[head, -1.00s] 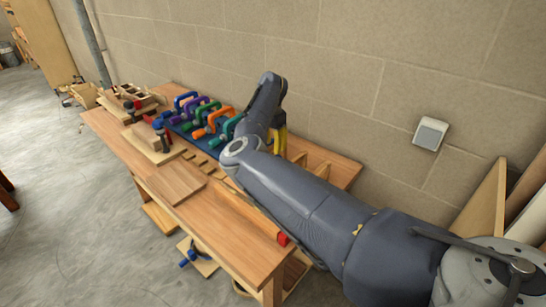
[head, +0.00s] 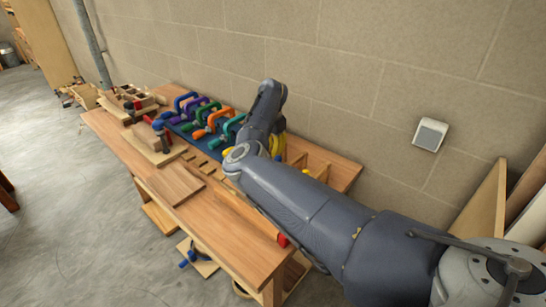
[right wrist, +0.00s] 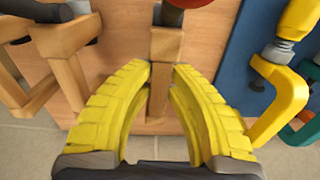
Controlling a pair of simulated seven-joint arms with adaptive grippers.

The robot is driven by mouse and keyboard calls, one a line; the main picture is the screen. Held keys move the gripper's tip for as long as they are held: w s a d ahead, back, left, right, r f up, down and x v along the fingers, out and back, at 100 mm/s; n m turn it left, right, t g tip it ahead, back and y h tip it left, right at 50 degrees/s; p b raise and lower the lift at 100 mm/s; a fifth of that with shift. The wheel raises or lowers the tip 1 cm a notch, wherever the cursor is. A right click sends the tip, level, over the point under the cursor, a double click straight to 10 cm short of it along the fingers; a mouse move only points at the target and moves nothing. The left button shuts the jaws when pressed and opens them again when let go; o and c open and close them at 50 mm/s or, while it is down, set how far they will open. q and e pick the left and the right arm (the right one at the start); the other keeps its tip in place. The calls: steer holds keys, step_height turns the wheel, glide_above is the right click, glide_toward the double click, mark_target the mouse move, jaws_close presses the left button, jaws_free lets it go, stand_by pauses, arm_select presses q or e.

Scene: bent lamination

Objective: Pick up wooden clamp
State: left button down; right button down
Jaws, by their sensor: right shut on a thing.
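My right gripper (right wrist: 162,70) has yellow ridged fingers, and it is closed around a wooden clamp (right wrist: 158,92). The clamp's narrow wooden bar runs between the fingertips, with a wider wooden block above it and a dark and red part at the top edge of the right wrist view. In the head view, my right gripper (head: 279,146) is low over the back right of the bench, mostly behind my own arm. The held clamp cannot be made out there. My left gripper is in neither view.
Other wooden clamps (right wrist: 62,65) stand close to the left of the fingers. A blue board (right wrist: 238,65) with a yellow clamp (right wrist: 285,95) is close on the right. In the head view, several coloured clamps (head: 200,115) crowd the wooden bench (head: 240,240) beside a block wall (head: 400,60).

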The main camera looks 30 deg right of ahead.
step_height(320, 180, up, 26)
stand_by(1.2)
steer(key=shift+f, duration=0.1)
stand_by(0.6)
